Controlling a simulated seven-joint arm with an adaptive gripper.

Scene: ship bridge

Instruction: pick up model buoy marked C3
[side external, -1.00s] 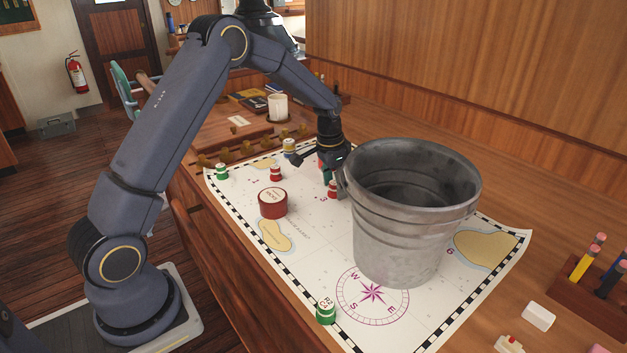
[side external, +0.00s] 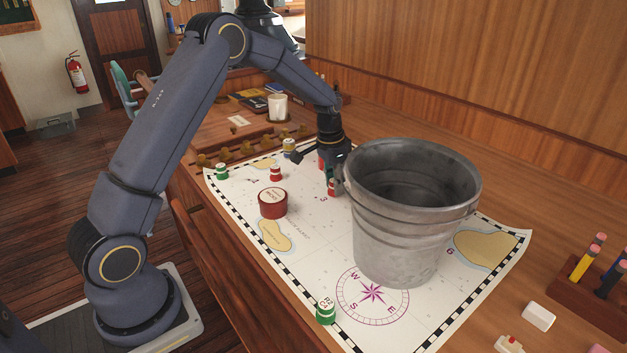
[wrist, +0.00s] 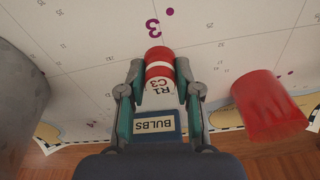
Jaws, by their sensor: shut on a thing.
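The model buoy marked C3 (wrist: 160,75) is a small red and white cylinder, labelled "R1 C3" in the wrist view. My gripper (wrist: 160,88) is shut on it, with one finger on each side of the buoy. In the side external view the buoy (side external: 332,188) shows as a bit of red at chart level, partly hidden by my gripper (side external: 337,180). The buoy looks to be on or very near the chart; I cannot tell whether it is clear of it.
A large metal bucket (side external: 410,225) stands close beside my gripper on the chart (side external: 300,275). A red cup-like thing (wrist: 268,108) and a box labelled "BULBS" (wrist: 155,125) are close by. A round dark-red tin (side external: 272,204) and a green buoy (side external: 326,310) stand on the chart.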

